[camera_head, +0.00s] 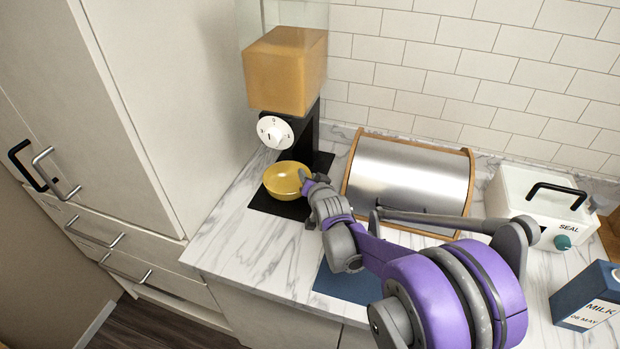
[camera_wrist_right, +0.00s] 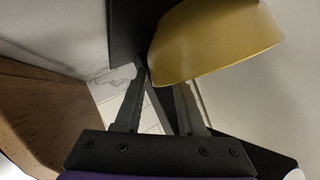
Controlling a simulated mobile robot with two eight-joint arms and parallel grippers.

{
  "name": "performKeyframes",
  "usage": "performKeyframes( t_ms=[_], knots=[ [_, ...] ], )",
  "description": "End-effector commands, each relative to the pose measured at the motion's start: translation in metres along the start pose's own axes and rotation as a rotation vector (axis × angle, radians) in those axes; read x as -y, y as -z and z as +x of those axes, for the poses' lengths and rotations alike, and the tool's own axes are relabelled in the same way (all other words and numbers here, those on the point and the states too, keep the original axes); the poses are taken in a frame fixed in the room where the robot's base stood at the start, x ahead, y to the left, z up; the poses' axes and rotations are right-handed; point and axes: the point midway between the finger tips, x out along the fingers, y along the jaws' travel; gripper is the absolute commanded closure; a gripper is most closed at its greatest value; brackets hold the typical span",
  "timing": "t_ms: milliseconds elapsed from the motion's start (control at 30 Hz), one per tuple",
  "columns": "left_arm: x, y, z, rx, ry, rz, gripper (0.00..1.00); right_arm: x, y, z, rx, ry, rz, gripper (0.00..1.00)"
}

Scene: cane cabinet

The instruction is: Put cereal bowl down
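The yellow cereal bowl (camera_head: 284,183) is at the black base of the cereal dispenser, below its dial. I cannot tell whether it touches the base or hangs just above it. My right gripper (camera_head: 305,183) is at the bowl's right rim. In the right wrist view the bowl (camera_wrist_right: 215,42) fills the upper right, and its edge lies between the fingertips of my right gripper (camera_wrist_right: 160,82), which look closed on it. One finger is partly hidden behind the bowl. My left gripper is not in view.
The cereal dispenser (camera_head: 286,75) stands over the bowl, beside a tall white cabinet (camera_head: 165,110). A metal bread box (camera_head: 410,180) is to the right, then a white sealed box (camera_head: 525,205) and a milk carton (camera_head: 585,295). Bare marble counter (camera_head: 255,250) lies in front of the dispenser.

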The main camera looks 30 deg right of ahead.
Motion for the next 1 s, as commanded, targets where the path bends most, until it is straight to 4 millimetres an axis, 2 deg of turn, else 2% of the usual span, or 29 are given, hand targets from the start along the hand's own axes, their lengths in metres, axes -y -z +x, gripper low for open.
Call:
performKeyframes(
  t_ms=[167, 500, 700, 1000],
  knots=[
    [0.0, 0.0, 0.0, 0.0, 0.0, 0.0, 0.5, 0.0, 0.0, -0.014, 0.0, 0.0, 0.0, 0.61],
    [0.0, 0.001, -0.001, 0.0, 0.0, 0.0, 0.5, 0.0, 0.0, -0.078, 0.0, 0.0, 0.0, 0.61],
    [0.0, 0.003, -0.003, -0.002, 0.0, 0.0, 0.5, 0.0, 0.001, -0.106, 0.0, 0.0, 0.0, 0.61],
    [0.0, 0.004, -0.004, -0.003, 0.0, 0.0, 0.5, 0.0, 0.0, -0.12, 0.0, 0.0, 0.0, 0.61]
  ],
)
